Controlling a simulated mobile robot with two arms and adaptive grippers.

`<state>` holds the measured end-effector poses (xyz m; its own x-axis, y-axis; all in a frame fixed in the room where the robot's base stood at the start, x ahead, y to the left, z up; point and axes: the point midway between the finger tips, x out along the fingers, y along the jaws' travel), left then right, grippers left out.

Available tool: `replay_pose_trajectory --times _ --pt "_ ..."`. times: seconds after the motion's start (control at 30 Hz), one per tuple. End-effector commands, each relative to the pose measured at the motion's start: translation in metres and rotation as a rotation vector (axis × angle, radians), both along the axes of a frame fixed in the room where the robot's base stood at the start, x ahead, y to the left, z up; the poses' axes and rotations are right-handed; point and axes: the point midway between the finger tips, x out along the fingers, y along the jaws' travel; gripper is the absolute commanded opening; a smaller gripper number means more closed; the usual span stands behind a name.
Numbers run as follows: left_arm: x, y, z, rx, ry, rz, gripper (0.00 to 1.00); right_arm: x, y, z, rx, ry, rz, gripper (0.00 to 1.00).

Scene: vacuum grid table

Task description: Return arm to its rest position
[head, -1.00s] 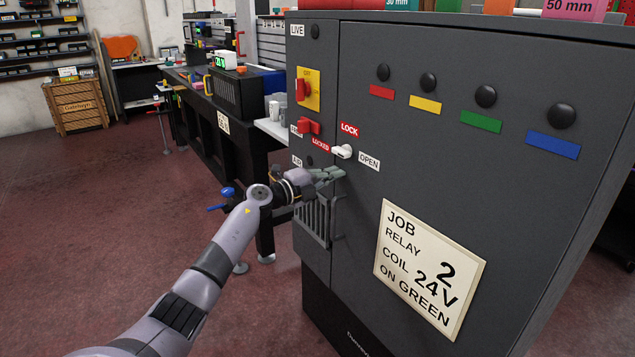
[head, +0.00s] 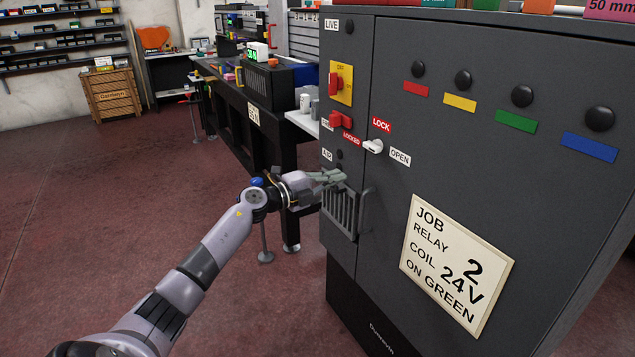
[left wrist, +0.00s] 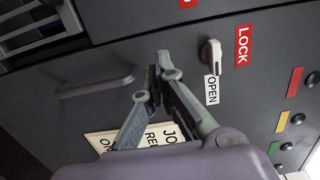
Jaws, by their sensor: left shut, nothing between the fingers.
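My left arm comes in from the lower left of the head view. Its gripper (head: 334,176) is in front of the dark grey cabinet (head: 395,210), just below the white lock handle (head: 373,146) and near the vent. In the left wrist view the gripper (left wrist: 160,60) has its fingertips together with nothing between them. The lock handle (left wrist: 210,55) shows there to the right of the fingertips, apart from them, between the LOCK and OPEN labels. My right gripper is not in view.
The cabinet has a red switch on a yellow plate (head: 341,83), a red lever (head: 341,121), a bar handle (head: 365,215) and a job sign (head: 457,262). A long workbench (head: 255,110) stands behind it. The red floor (head: 110,210) to the left is clear.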

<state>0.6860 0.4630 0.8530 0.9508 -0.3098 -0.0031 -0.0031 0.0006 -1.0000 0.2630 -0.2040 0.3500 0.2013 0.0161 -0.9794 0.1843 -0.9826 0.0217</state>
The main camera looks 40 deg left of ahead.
Motion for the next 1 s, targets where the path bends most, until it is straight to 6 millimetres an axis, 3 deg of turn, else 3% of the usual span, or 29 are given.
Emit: replay_pose_trajectory --times 0.1,0.3,0.67,0.77,0.83,1.0 --pt "-0.019 0.008 0.0 0.003 0.002 0.001 0.0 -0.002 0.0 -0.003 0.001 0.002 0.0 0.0" --pt "-0.037 0.015 0.0 0.002 0.0 0.001 0.0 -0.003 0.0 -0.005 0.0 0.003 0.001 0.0" --pt "-0.042 0.015 -0.004 -0.014 0.0 0.005 0.0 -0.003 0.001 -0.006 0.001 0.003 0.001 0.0" --pt "-0.042 0.007 -0.028 -0.094 0.004 0.04 0.0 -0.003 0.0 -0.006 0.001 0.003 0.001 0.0" --pt "-0.045 0.0 -0.059 -0.201 0.016 0.103 0.0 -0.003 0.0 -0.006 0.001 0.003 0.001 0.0" --pt "-0.077 -0.018 -0.177 -0.515 0.147 0.365 0.0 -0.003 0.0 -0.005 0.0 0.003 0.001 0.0"
